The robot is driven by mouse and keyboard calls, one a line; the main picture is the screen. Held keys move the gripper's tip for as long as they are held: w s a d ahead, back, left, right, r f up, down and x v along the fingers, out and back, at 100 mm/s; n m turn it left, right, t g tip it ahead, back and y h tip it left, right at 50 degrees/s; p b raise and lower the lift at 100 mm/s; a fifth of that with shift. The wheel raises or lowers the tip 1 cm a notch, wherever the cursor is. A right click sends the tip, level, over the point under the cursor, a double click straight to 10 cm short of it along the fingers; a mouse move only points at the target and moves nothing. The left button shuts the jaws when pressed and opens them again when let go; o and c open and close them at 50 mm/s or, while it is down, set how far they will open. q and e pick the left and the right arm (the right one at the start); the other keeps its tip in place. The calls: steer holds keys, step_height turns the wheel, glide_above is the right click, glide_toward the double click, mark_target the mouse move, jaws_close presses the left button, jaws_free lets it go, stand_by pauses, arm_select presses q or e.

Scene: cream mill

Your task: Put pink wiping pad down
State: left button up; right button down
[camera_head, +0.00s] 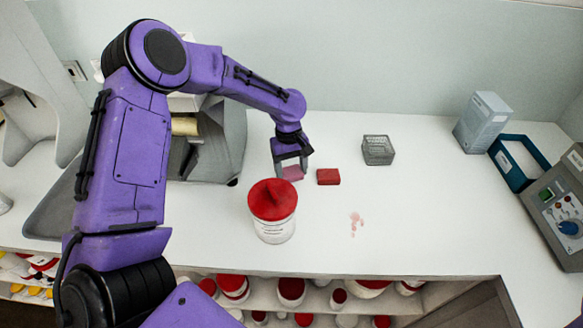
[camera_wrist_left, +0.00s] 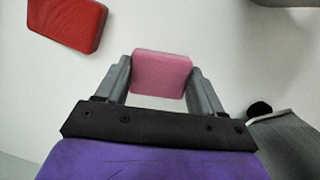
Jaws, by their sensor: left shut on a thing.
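The pink wiping pad (camera_wrist_left: 161,74) is a small pink block between the two fingers of my left gripper (camera_wrist_left: 161,86) in the left wrist view. My left gripper (camera_head: 290,167) is shut on it, low over the white counter behind the red-lidded tub. The pad also shows in the head view (camera_head: 293,173). I cannot tell whether the pad touches the counter. My right gripper is in neither view.
A red pad (camera_head: 328,177) lies just right of the gripper. A red-lidded white tub (camera_head: 273,226) stands in front. A grey box (camera_head: 378,150) is farther right. Pinkish stains (camera_head: 356,222) mark the counter, with clear white surface around them.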

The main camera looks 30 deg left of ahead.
mark_target(289, 167)
arm_select(q)
steer(key=shift+f, duration=0.15)
steer(key=o, duration=1.2)
step_height(289, 167, up, 12)
steer(key=w+a+b, duration=0.1)
steer(key=shift+a, duration=0.25)
steer(key=shift+w, duration=0.1)
